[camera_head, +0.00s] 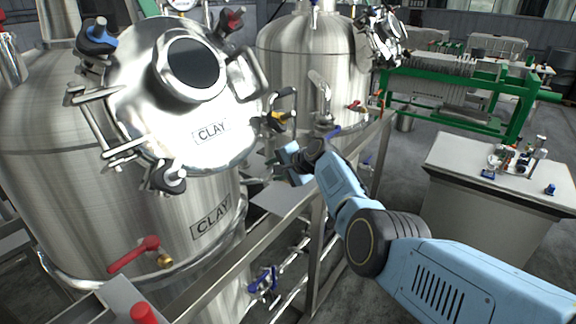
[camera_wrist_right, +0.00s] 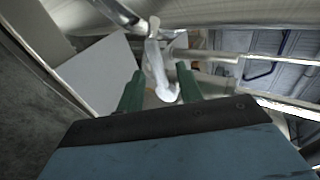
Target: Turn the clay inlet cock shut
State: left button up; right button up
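No label shows which is the inlet cock. My right gripper (camera_head: 286,160) is beside the tank, just below the yellow handle. In the wrist view its green fingers (camera_wrist_right: 160,90) are apart, with a pale curved metal piece (camera_wrist_right: 157,70) showing between them; contact is unclear. My left gripper is not visible.
A second steel tank (camera_head: 290,62) stands behind, with a red-handled cock (camera_head: 356,107) and a blue handle (camera_head: 331,131). A white bench (camera_head: 490,190) stands right, before a green filter press (camera_head: 455,90).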

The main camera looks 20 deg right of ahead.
jog(key=p+v, duration=0.2)
jog(key=v, duration=1.1)
jog(key=shift+f, duration=0.15)
dwell(0.3)
